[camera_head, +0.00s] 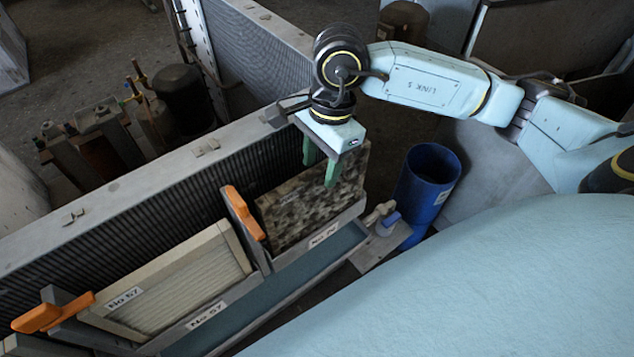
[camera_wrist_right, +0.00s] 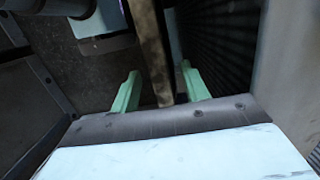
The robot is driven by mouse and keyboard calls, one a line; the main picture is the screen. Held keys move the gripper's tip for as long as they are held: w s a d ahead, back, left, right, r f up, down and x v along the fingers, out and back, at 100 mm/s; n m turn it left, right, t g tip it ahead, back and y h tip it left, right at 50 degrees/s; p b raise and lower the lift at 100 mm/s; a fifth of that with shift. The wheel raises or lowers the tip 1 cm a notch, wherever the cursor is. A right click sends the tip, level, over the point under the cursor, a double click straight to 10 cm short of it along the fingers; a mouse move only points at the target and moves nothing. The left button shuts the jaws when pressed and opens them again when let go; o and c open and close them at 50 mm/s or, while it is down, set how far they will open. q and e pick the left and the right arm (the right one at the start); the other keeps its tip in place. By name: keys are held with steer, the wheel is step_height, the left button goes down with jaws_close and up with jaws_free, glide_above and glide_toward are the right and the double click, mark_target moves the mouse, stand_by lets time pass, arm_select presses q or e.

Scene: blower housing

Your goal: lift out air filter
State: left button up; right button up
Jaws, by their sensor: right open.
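A dark, mottled air filter (camera_head: 305,205) stands in the right slot of the housing frame, above a label that I cannot read with certainty. A cleaner, pale pleated filter (camera_head: 195,285) with a beige frame sits in the left slot, labelled "No 57". My right gripper (camera_head: 320,163) is open over the mottled filter's top edge, one green finger in front and one behind. In the right wrist view the filter's edge (camera_wrist_right: 153,50) runs between the two open fingers (camera_wrist_right: 159,88), with gaps visible on both sides. My left gripper is not in view.
Orange latches (camera_head: 244,212) stand beside the slots; another orange latch (camera_head: 40,317) is at the lower left. A blue bin (camera_head: 427,185) stands right of the housing. A ribbed housing wall (camera_head: 130,215) rises behind the filters.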

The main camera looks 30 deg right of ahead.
mark_target(316, 185)
steer(key=f, duration=0.2)
steer(key=a+f+b, duration=0.1)
steer(key=f, duration=0.2)
steer(key=shift+f, duration=0.35)
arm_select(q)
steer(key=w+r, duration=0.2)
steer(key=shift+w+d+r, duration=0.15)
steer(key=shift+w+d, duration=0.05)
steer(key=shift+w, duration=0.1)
arm_select(e)
jaws_close()
